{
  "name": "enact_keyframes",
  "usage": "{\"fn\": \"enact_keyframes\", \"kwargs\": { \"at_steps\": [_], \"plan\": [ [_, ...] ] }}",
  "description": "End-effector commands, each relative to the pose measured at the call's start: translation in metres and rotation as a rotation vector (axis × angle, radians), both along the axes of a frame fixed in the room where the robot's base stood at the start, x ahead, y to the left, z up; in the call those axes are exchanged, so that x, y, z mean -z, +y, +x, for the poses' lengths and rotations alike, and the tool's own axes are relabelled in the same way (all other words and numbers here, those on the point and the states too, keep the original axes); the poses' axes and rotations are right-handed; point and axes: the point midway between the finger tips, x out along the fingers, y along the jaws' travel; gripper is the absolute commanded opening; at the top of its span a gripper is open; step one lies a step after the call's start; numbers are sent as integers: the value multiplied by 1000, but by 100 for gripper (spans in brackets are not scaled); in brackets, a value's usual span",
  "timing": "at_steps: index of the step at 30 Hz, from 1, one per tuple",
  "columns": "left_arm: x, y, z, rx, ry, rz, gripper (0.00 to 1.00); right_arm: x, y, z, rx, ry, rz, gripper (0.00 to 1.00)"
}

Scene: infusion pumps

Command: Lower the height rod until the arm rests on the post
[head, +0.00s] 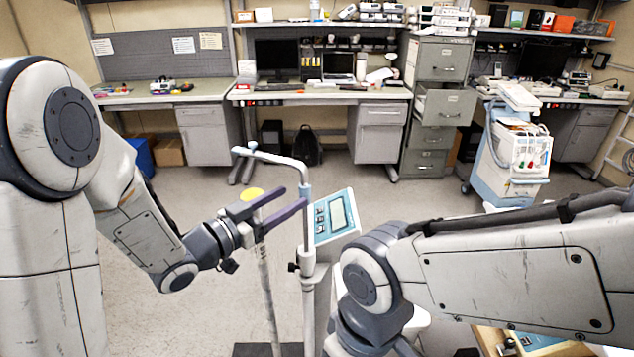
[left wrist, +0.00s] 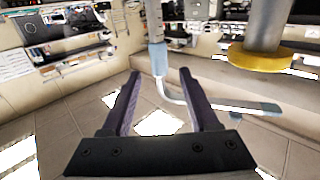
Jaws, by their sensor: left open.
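The height rod (head: 305,215) stands upright in the head view, rising from a thicker pole with a dark knob at its collar. Its bent top arm (head: 270,157) reaches left with a pale blue end, above and apart from the post. The post (head: 267,290) has a yellow cap (head: 252,194). My left gripper (head: 293,198) is open, its purple fingers pointing toward the rod. In the left wrist view, which looks upside down, the rod (left wrist: 157,58) shows between the fingertips (left wrist: 160,74). The arm (left wrist: 230,105) and yellow cap (left wrist: 262,57) are apart there. My right gripper is hidden.
A pump with a screen (head: 336,215) sits just right of the rod. My right arm crosses the lower right. A white medical cart (head: 512,150), a filing cabinet (head: 440,100) and desks (head: 320,95) stand at the back. The floor between is clear.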

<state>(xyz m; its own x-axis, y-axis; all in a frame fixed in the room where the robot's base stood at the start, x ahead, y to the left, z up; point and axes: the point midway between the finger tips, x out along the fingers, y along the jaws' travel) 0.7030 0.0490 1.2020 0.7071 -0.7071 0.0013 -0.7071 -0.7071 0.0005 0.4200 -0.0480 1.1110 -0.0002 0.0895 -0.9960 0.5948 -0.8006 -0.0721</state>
Motion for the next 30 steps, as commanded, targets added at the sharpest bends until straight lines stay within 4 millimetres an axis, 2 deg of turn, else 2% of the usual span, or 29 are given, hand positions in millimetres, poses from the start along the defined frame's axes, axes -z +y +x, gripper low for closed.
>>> {"fn": "enact_keyframes", "kwargs": {
  "at_steps": [6,12,18,25,26,30],
  "plan": [
    [-3,-32,30,5,2,1,61,-18,0,0,1,0,0,52],
    [-2,-53,51,3,1,1,61,-27,0,0,1,0,0,52],
    [-1,-61,60,0,0,1,61,-30,0,0,2,0,0,52],
    [0,-62,60,0,0,1,61,-29,0,0,1,0,0,52],
    [0,-62,60,0,0,1,57,-29,0,0,1,0,0,52],
    [0,-61,60,0,0,1,3,-29,0,0,1,0,0,52]
  ]
}}
